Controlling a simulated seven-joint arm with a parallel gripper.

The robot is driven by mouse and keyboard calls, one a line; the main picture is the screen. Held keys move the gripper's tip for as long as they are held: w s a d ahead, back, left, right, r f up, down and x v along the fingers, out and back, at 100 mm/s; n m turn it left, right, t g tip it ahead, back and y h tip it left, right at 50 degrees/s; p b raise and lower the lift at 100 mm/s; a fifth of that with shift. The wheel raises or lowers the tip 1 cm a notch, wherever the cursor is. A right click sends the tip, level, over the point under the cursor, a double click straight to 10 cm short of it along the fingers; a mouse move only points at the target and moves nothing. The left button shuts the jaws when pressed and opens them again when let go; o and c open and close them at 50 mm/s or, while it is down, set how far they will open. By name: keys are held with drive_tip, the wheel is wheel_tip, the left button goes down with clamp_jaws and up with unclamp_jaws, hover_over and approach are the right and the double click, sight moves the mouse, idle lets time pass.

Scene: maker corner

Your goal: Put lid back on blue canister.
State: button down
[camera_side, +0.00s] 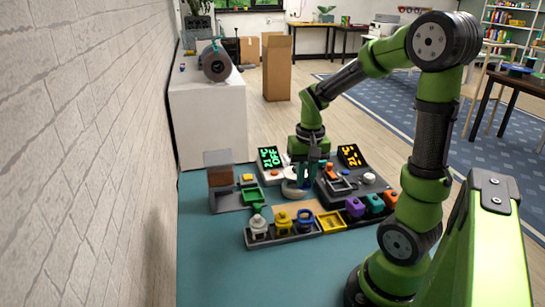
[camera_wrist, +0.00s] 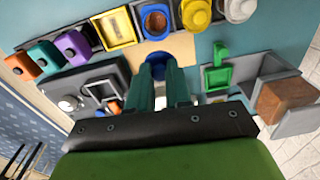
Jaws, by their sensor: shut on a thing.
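The blue canister (camera_side: 305,222) stands at the right of the canister row in a grey rack. In the wrist view the blue canister (camera_wrist: 143,21) is open, with brown contents showing inside its blue rim. My gripper (camera_side: 305,188) points down behind the rack in the side view. In the wrist view my gripper (camera_wrist: 162,68) is shut on a blue lid (camera_wrist: 156,58). The lid is over or near the tan board, apart from the canister.
A yellow canister (camera_side: 283,224) and a white canister (camera_side: 258,228) share the rack (camera_side: 284,239). A yellow tray (camera_side: 331,221) is right of the blue canister. Purple, teal and orange blocks stand further right. The teal mat (camera_side: 270,280) in front is clear.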

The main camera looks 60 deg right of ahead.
drive_tip(key=shift+n, duration=0.3)
drive_tip(key=shift+s+a+f, duration=0.3)
drive_tip(key=shift+a+f, duration=0.1)
drive_tip(key=shift+f, duration=0.7)
drive_tip(key=shift+s+a+f, duration=0.25)
drive_tip(key=shift+a+f, duration=0.1)
drive_tip(key=shift+f, duration=0.75)
drive_tip(key=shift+s+a+f, duration=0.3)
drive_tip(key=shift+a+f, duration=0.1)
drive_tip(key=shift+f, duration=0.7)
drive_tip(key=shift+f, duration=0.2)
drive_tip(key=shift+c, duration=2.4)
unclamp_jaws()
wheel_tip(320, 180, up, 7)
